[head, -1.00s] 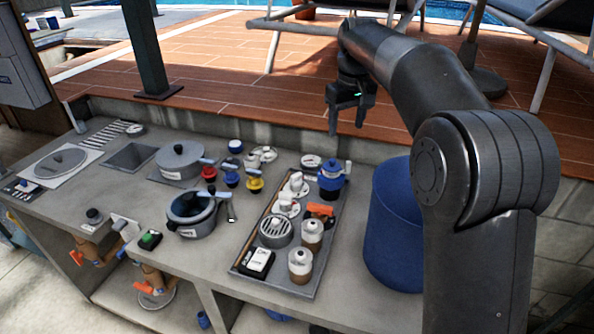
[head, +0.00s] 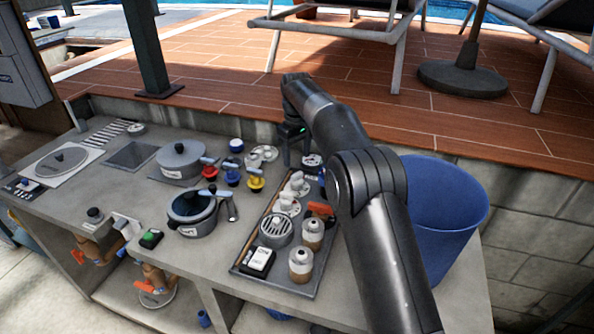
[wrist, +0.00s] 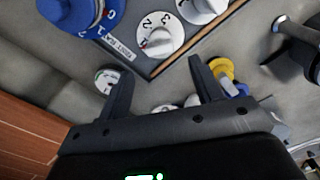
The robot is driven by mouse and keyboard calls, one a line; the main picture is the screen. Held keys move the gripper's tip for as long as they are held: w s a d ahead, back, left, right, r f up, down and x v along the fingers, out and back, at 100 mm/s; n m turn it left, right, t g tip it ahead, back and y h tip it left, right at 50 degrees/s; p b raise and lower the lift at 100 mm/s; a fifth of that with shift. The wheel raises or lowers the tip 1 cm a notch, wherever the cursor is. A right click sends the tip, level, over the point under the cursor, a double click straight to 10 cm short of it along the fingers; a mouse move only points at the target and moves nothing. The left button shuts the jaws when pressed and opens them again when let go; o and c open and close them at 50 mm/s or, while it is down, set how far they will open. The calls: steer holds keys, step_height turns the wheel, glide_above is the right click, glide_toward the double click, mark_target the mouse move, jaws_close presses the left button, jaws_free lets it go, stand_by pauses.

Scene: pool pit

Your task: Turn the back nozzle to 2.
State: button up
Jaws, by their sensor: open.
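In the head view, two white numbered nozzle dials sit on the grey tray (head: 315,280); the rear one (head: 298,183) is nearer the back wall. In the wrist view, I take the dial by the tray corner (wrist: 160,36) as this rear one; numbers including 2 and 3 show around its raised handle. The other white dial (wrist: 202,8) is cut off at the top edge. My gripper (wrist: 160,72) is open and empty, its fingertips apart from the dial. In the head view, my gripper (head: 294,148) is behind the tray, partly hidden by my arm.
A blue numbered valve (wrist: 72,10) stands beside the rear dial. A blue bucket (head: 445,220) stands to the right. A stone wall backs the counter.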

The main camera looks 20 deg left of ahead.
mark_target(297, 174)
step_height(297, 174, down, 6)
steer(key=shift+f, duration=0.2)
steer(key=c, duration=1)
steer(key=shift+m, duration=0.4)
steer(key=m, duration=0.5)
steer(key=shift+m, duration=0.3)
steer(key=m, duration=0.5)
steer(key=shift+m, duration=0.3)
